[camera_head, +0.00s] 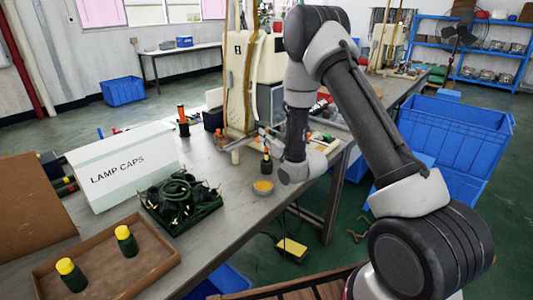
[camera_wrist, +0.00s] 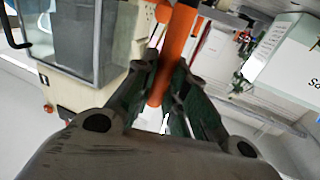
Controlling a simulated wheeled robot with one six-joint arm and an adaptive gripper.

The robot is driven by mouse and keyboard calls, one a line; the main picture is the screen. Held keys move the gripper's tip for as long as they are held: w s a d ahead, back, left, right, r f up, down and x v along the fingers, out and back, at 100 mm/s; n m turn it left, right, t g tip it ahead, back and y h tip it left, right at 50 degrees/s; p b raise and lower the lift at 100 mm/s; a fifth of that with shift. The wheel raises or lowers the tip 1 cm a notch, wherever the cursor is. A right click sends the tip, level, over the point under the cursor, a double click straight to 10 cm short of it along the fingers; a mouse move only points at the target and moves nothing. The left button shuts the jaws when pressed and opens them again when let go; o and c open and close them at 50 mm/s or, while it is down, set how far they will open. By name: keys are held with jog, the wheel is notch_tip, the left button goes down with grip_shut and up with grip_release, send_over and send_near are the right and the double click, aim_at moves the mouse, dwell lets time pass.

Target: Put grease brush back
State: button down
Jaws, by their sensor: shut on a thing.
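In the wrist view my gripper (camera_wrist: 172,85) is shut on an orange handle (camera_wrist: 176,48), which I take to be the grease brush. Its far end runs out of the top of the picture. In the head view my gripper (camera_head: 272,137) is over the workbench, partly hidden behind my wrist. A small dark upright piece with an orange part (camera_head: 266,161) shows just below it; I cannot tell whether this is the held brush or a separate thing. A small bowl with yellow-orange contents (camera_head: 263,187) stands near the bench edge, just in front of that piece.
A dark tray of black and green parts (camera_head: 181,204) and a white LAMP CAPS box (camera_head: 123,169) stand left. A brown tray (camera_head: 108,262) holds two yellow-capped bottles. A dark holder with an orange-topped tool (camera_head: 183,121) stands farther back. A cream machine (camera_head: 252,80) stands behind my gripper.

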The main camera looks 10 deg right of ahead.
aim_at(267, 154)
jog(key=shift+f, duration=2.4)
jog(key=shift+f, duration=0.15)
jog(key=c, duration=1.5)
grip_release()
jog(key=shift+o, duration=0.2)
